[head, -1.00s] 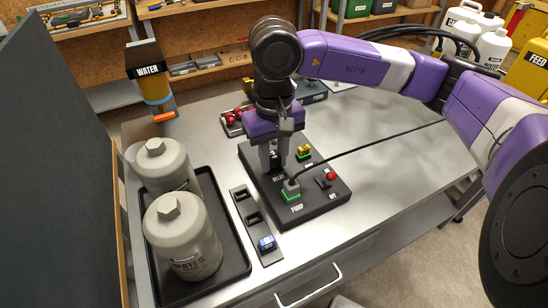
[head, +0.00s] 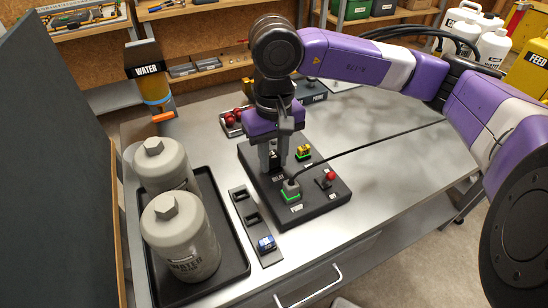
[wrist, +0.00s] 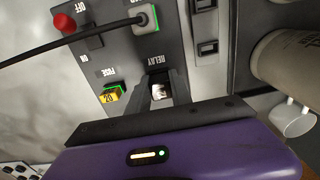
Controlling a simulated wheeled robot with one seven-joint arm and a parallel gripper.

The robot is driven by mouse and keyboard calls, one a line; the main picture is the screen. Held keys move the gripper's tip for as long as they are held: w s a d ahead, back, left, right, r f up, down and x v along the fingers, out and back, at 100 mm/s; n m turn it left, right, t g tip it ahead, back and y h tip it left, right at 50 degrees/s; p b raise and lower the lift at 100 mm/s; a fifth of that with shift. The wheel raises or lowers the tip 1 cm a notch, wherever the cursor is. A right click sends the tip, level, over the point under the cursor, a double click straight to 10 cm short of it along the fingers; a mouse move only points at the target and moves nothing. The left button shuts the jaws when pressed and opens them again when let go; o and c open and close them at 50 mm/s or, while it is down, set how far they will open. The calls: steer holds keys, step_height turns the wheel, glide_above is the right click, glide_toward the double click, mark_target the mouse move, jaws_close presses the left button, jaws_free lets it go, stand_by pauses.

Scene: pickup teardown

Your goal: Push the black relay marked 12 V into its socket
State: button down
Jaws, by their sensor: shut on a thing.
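My gripper (head: 270,160) points down at the RELAY place on the black panel (head: 318,208). It is shut on a small dark block between its fingertips, which I take for the black relay (head: 274,157). In the wrist view, the gripper (wrist: 163,95) covers most of the block, and a pale patch shows between the fingers. The 12 V mark is not readable. The socket is hidden under the gripper, so I cannot tell how deep the relay sits. A RELAY label (wrist: 156,59) lies beside the fingers.
The panel also carries a yellow fuse (head: 303,152), a grey plug (head: 291,188) with a black cable, and a red-knobbed switch (head: 328,179). Two grey water canisters (head: 181,240) stand in a black tray at left.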

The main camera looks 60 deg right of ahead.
mark_target(274, 167)
steer(key=shift+s+a+f+b, duration=0.15)
steer(key=shift+f+b, duration=1.45)
steer(key=shift+b, duration=0.2)
stand_by(0.7)
steer(key=shift+r, duration=0.2)
stand_by(0.4)
steer(key=shift+w+r+p, duration=0.15)
steer(key=shift+r+p, duration=0.15)
steer(key=shift+r, duration=0.45)
steer(key=shift+w+r+p, duration=0.1)
steer(key=shift+r+p, duration=0.2)
steer(key=shift+r, duration=0.4)
steer(key=shift+r+p, duration=0.4)
steer(key=shift+r, duration=0.7)
steer(key=shift+s, duration=0.1)
steer(key=shift+f+b, duration=0.2)
steer(key=shift+b, duration=0.4)
steer(key=shift+r, duration=0.15)
